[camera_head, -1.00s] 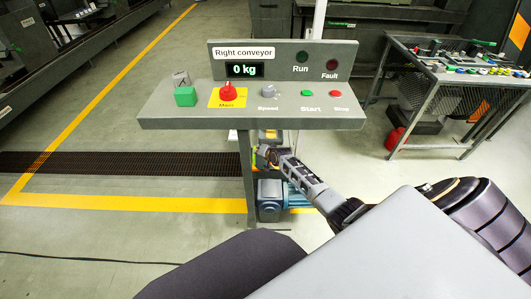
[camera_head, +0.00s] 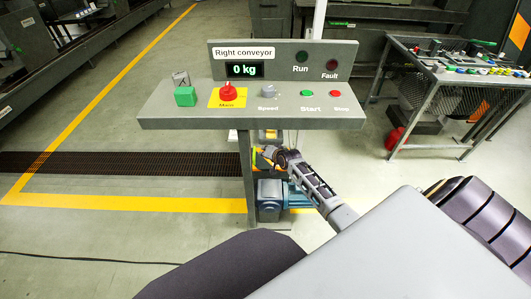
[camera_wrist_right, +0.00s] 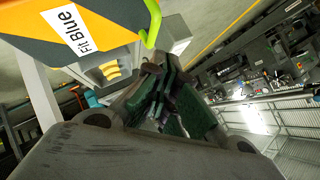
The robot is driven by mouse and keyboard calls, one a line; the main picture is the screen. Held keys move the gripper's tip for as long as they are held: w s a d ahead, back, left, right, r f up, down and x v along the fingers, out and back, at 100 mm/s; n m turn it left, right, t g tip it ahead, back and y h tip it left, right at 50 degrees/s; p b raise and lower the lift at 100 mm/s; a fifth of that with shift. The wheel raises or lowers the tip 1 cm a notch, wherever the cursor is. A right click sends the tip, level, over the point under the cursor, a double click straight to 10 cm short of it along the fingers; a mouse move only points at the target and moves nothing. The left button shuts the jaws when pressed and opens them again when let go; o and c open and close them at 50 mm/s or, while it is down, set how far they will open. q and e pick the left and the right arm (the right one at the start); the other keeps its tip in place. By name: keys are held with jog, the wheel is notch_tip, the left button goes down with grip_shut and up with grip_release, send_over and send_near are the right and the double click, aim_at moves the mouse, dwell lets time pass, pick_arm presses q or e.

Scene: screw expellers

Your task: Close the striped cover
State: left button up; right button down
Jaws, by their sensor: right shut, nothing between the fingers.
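The striped cover (camera_wrist_right: 100,25), orange and dark with a white label reading "Fit Blue", fills the upper left of the right wrist view. A bright green handle (camera_wrist_right: 152,22) curves along its right edge. In the head view only a small orange and green part of the cover (camera_head: 256,158) shows, under the console and partly hidden by my right gripper. My right gripper (camera_head: 266,156) is shut and empty beside it. Its fingers (camera_wrist_right: 165,95) show close to the handle in the wrist view; I cannot tell whether they touch the cover. My left gripper is not in view.
The "Right conveyor" console (camera_head: 190,122) with buttons overhangs my gripper, on a grey post (camera_head: 247,190). A grey box part with a yellow piece (camera_wrist_right: 110,70) lies under the cover. A cluttered metal table (camera_head: 450,90) stands right.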

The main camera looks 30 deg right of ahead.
jog(key=shift+s+r, duration=0.35)
jog(key=shift+s, duration=0.2)
dwell(0.4)
pick_arm(q)
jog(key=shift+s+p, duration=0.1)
jog(key=shift+p, duration=0.35)
pick_arm(e)
jog(key=s+a+f+n+g, duration=0.3)
jog(key=s+a, duration=0.3)
jog(key=s, duration=0.6)
jog(key=s+a+f+n+g, duration=0.3)
jog(key=s+a+f+n, duration=0.2)
jog(key=s, duration=0.7)
jog(key=s+a+f+n+g, duration=0.3)
jog(key=s+a, duration=0.6)
jog(key=s, duration=0.3)
notch_tip(320, 180, down, 2)
jog(key=shift+s+f+n+g, duration=0.1)
jog(key=shift+s+n+g, duration=0.2)
jog(key=shift+s+n, duration=0.15)
pick_arm(q)
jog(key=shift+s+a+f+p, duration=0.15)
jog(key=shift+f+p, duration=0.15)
jog(key=shift+p, duration=0.35)
pick_arm(e)
jog(key=shift+f, duration=0.2)
